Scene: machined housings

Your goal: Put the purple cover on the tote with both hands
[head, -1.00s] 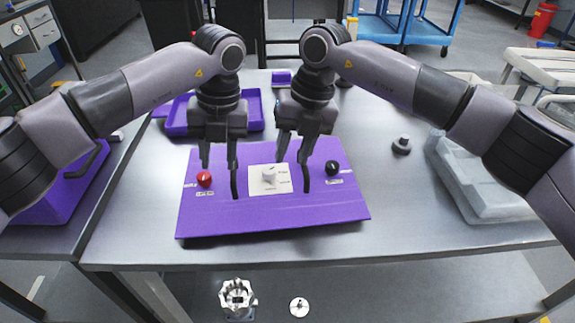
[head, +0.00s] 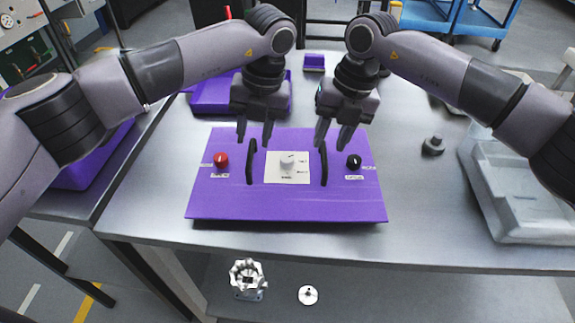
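The purple cover (head: 230,198) is a flat panel lying on the grey table in front of me. It carries a red knob (head: 221,160), a white dial (head: 287,163) on a white plate, a black knob (head: 354,162) and two upright black handles, left (head: 251,163) and right (head: 324,166). My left gripper (head: 254,143) is open and empty, just above and behind the left handle. My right gripper (head: 333,145) is open and empty, just above and behind the right handle. A purple bin (head: 92,166), perhaps the tote, stands at the left, partly hidden by my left arm.
A shallow purple tray (head: 212,100) and a small purple box (head: 314,63) stand at the back. A dark knob (head: 433,146) and a grey bin (head: 520,225) are at the right. Metal parts (head: 248,279) lie on the lower shelf.

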